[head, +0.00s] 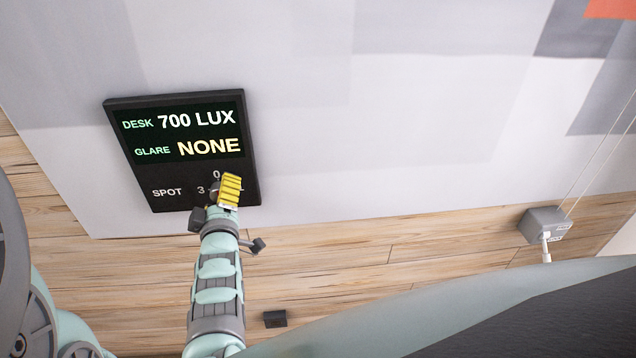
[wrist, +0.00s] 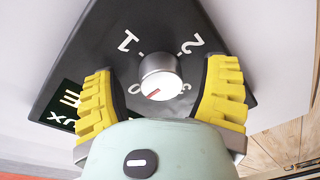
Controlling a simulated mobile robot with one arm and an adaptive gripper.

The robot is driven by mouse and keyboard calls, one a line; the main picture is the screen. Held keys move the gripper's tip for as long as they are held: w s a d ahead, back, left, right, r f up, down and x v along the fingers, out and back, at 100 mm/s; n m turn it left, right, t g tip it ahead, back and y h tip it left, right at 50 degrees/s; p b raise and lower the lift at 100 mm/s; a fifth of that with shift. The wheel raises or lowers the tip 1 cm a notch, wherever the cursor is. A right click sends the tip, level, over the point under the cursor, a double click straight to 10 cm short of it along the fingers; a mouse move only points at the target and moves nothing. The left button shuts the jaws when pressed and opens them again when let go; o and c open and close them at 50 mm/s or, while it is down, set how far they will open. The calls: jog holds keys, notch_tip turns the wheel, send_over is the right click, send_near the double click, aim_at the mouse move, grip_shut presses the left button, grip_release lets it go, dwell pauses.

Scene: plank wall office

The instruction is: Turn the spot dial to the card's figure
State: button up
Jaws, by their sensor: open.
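The spot dial (wrist: 160,77) is a round silver knob on a dark panel (head: 122,110). In the wrist view the figures 0, 1, 2 and 3 stand around it, and its red mark points to the lower left, near the 0. My gripper (wrist: 163,80) is open, with one yellow ribbed finger on each side of the dial and a gap to each. In the head view my gripper (head: 230,190) covers the dial and part of its scale. I cannot make out a card in either view.
The panel's screen reads desk 700 lux and glare none. The panel hangs on a pale patchwork wall surface (head: 420,110) above wooden planks (head: 330,260). A small grey box (head: 545,224) with cords is at the right. A small dark block (head: 275,318) is low on the planks.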

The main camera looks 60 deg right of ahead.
jog(key=shift+o, duration=0.3)
jog(key=c, duration=1.3)
